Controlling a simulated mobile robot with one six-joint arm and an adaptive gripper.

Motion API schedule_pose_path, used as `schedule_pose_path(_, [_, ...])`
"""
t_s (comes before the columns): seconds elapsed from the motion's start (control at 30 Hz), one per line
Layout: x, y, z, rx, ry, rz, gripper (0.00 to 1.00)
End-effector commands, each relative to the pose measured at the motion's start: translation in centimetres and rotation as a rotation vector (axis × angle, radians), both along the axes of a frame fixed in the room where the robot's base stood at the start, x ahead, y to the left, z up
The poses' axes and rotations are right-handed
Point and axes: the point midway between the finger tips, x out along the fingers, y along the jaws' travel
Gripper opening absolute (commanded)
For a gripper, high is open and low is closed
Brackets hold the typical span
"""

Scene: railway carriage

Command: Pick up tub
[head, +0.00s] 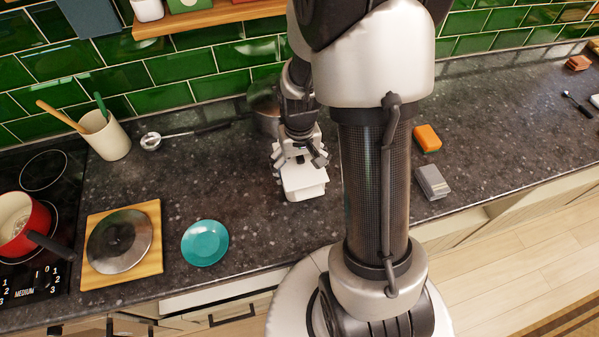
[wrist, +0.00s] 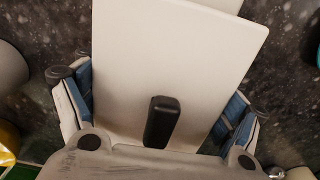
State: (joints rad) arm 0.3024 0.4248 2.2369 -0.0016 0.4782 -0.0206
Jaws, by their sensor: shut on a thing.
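A white box-shaped tub (head: 304,182) is in my gripper (head: 299,158), over the dark stone counter in the middle of the head view. In the wrist view the pale, flat face of the tub (wrist: 172,60) fills the centre. The blue-padded fingers of my gripper (wrist: 158,108) stand on either side of it, shut on it. The fingers hide part of the tub in the head view. I cannot tell whether its underside touches the counter.
A teal plate (head: 205,243), a pan lid on a wooden board (head: 150,271) and a red pot (head: 20,222) are left. A metal pot (head: 265,108) is behind my gripper. An orange block (head: 427,138) and grey box (head: 432,182) are right.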

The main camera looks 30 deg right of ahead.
Motion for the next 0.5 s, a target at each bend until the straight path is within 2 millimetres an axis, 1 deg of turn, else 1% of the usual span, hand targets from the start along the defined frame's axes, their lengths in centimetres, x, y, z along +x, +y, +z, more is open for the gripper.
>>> schedule_pose_path(0.03, [0.2,0.0,1.8,-0.002,-0.007,0.000,0.37])
schedule_pose_path(0.2, [0.2,0.0,6.3,-0.002,-0.007,0.000,0.37])
schedule_pose_path(0.3, [0.2,0.0,8.8,-0.002,-0.006,0.000,0.37])
schedule_pose_path(0.5, [0.1,0.0,12.7,0.000,-0.004,0.000,0.37])
